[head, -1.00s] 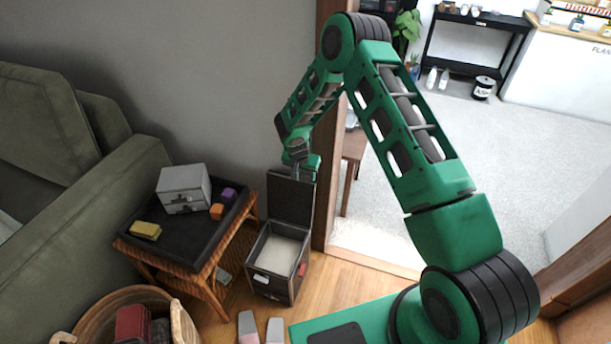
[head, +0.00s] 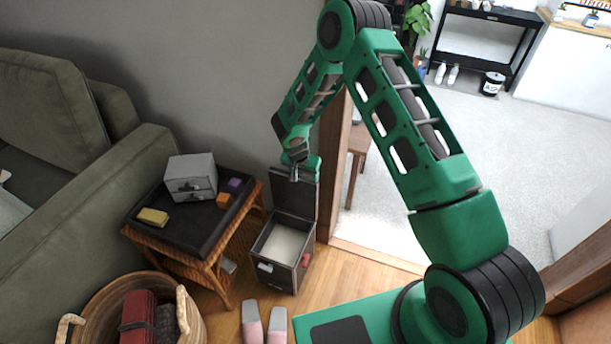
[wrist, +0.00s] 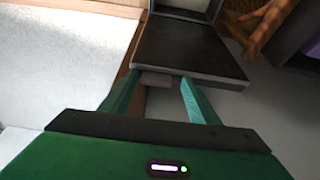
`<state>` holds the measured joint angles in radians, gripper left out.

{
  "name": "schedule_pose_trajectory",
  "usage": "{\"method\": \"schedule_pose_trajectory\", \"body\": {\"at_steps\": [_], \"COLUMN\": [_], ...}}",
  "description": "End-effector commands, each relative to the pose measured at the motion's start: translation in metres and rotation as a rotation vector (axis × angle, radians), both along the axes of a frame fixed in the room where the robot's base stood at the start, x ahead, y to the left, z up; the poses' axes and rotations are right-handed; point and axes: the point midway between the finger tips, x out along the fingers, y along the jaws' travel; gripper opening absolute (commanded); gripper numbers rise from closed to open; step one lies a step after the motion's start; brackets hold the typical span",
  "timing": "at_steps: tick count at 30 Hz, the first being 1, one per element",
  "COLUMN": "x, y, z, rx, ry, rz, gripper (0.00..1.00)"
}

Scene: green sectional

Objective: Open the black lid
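The black lid (head: 294,196) stands raised, roughly upright, at the back of a dark box (head: 283,277) on the floor. The box mouth is uncovered and shows a pale inside. My gripper (head: 294,174) is at the lid's upper edge. In the wrist view the lid (wrist: 188,50) is a dark flat panel just beyond my gripper (wrist: 160,80). The two green fingers are spread apart, with a small grey block (wrist: 157,79) at the lid's near edge between their tips. Whether the fingers touch the block is unclear.
A wicker side table with a black tray top (head: 190,236) stands left of the box, holding a grey drawer box (head: 192,178) and small blocks. A basket (head: 95,306) and a pair of slippers (head: 265,323) are in front. A door frame (head: 331,160) is close on the right.

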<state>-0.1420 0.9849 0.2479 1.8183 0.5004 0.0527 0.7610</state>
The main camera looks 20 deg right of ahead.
Motion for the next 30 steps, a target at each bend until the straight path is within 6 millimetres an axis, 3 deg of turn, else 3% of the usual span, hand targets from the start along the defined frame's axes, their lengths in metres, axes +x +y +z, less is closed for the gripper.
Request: {"method": "schedule_pose_trajectory", "body": {"at_steps": [19,23,30], "x": [-0.001,-0.005,-0.019], "y": [-0.002,0.001,0.011], "z": [0.003,0.017,0.057], "rx": [-0.003,-0.004,-0.004], "ry": [0.001,0.000,-0.001], "rz": [-0.002,-0.002,-0.002], "gripper": [0.58,0.58,0.58]}}
